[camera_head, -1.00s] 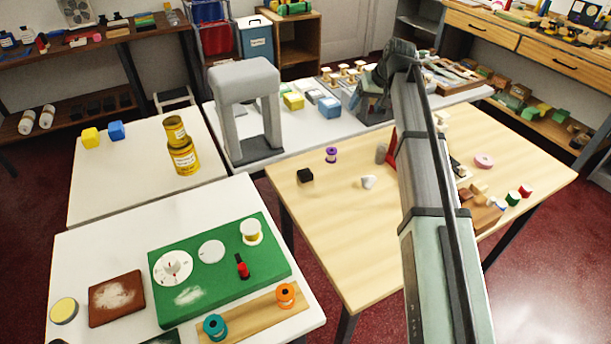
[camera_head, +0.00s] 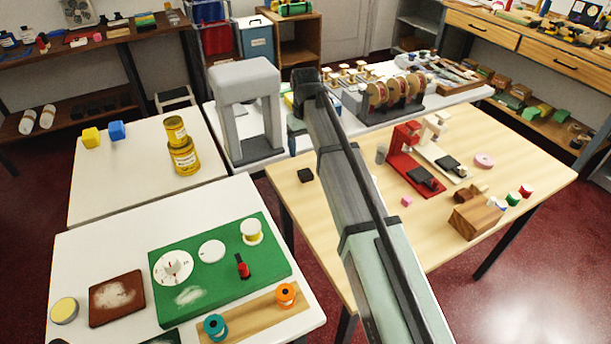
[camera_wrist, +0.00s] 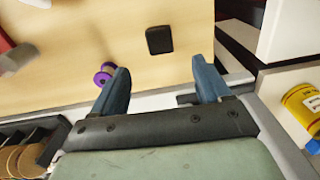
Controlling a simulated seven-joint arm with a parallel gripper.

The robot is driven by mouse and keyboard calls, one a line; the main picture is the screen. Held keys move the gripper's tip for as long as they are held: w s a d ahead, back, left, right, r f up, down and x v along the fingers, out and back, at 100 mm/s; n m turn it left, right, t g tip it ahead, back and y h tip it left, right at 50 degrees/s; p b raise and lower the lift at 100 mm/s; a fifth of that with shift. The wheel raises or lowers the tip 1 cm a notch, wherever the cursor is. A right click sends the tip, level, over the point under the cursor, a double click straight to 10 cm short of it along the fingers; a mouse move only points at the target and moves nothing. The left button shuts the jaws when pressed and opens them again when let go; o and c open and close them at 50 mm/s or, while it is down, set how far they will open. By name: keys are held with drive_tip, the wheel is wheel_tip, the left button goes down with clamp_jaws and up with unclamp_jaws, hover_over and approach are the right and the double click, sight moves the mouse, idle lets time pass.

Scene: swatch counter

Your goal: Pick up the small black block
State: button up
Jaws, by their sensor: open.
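The small black block (camera_head: 305,175) sits near the left edge of the light wooden table (camera_head: 385,262). In the wrist view the black block (camera_wrist: 159,39) lies beyond the fingertips, roughly in line with the gap between them. My gripper (camera_wrist: 160,65) is open with its two blue fingers apart and nothing between them. In the head view it hangs behind the block, over the gap beside the grey arch, mostly hidden by my arm.
A purple spool (camera_wrist: 102,78) is next to the left finger in the wrist view. The grey arch (camera_head: 243,82) stands close to my gripper on the left. A red machine (camera_head: 408,160) and a wooden block (camera_head: 474,217) stand right of my arm. Yellow tins (camera_head: 184,155) stand on the white table.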

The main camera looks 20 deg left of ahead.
sight(305, 172)
drive_tip(key=shift+f, duration=4.95)
drive_tip(key=c, duration=1.1)
drive_tip(key=shift+c, duration=0.2)
drive_tip(key=shift+r, duration=0.15)
